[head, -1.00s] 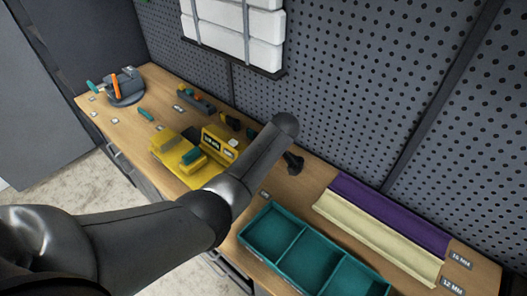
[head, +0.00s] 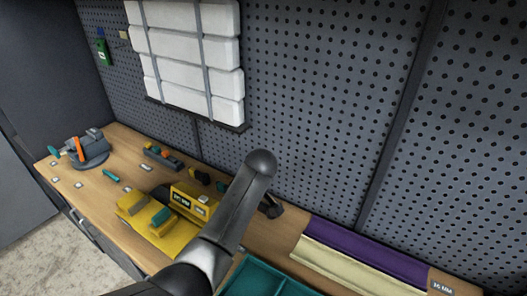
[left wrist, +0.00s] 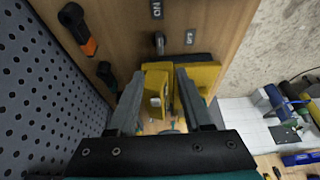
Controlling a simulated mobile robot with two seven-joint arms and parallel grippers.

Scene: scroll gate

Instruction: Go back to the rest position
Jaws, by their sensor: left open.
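My left arm comes up from the bottom of the head view and crosses in front of the wooden bench (head: 105,202). Its gripper is not clearly visible there. In the left wrist view my left gripper (left wrist: 160,74) is open, with its two grey fingers apart. A yellow fixture (left wrist: 198,80) shows between and beyond the fingers; I see no object gripped. The yellow fixture (head: 172,240) also stands on the bench in the head view, left of my arm, with a labelled block and teal pieces. My right gripper is in neither view.
A grey vise (head: 93,155) stands at the bench's far left. Purple (head: 365,250) and cream (head: 345,265) strips lie at right, beside a teal tray (head: 255,280). A pegboard wall (head: 310,110) with strapped white packs (head: 195,50) rises behind the bench.

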